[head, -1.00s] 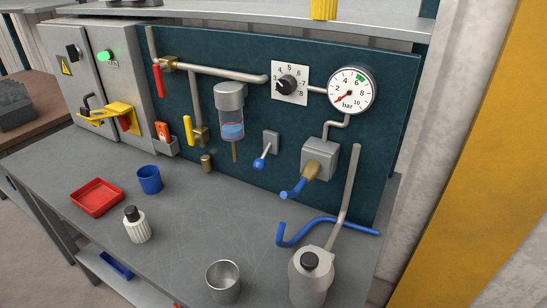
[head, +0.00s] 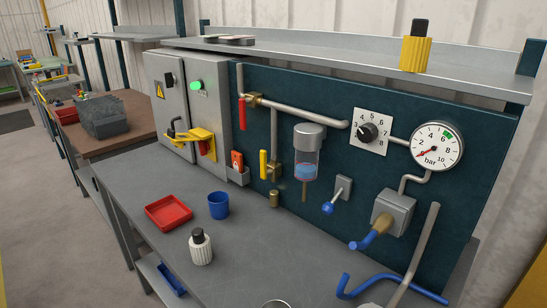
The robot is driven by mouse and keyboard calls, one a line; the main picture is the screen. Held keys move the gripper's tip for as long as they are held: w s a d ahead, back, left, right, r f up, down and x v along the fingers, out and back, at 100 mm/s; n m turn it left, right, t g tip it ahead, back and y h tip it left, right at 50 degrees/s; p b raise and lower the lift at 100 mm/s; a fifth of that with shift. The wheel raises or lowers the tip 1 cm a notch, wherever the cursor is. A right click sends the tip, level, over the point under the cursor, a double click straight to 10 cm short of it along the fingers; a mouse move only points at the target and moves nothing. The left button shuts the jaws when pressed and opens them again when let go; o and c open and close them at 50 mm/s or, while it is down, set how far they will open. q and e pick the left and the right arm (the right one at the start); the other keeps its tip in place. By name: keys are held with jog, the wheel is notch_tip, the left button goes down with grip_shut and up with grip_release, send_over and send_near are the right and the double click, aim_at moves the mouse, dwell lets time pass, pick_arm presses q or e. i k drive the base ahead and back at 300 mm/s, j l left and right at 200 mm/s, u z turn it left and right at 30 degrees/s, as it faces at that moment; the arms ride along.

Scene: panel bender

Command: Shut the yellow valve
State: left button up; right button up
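The yellow valve handle (head: 263,164) is on the pipework of the dark panel, low and left of the clear filter bowl. It stands upright, in line with the vertical pipe beside it, on a brass valve body (head: 275,170). A red valve handle (head: 242,107) hangs downward from the upper pipe to its left. The pressure gauge (head: 437,146) shows a red needle pointing to its lower left, at the low end of the scale. Neither of my grippers is in view.
On the bench (head: 250,250) are a red tray (head: 168,212), a blue cup (head: 218,205) and a white bottle (head: 200,247). The bench before the yellow valve is mostly clear.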

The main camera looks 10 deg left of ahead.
aim_at(264, 173)
jog(key=k+j+z, duration=0.45)
jog(key=k+j, duration=0.35)
jog(key=j, duration=0.15)
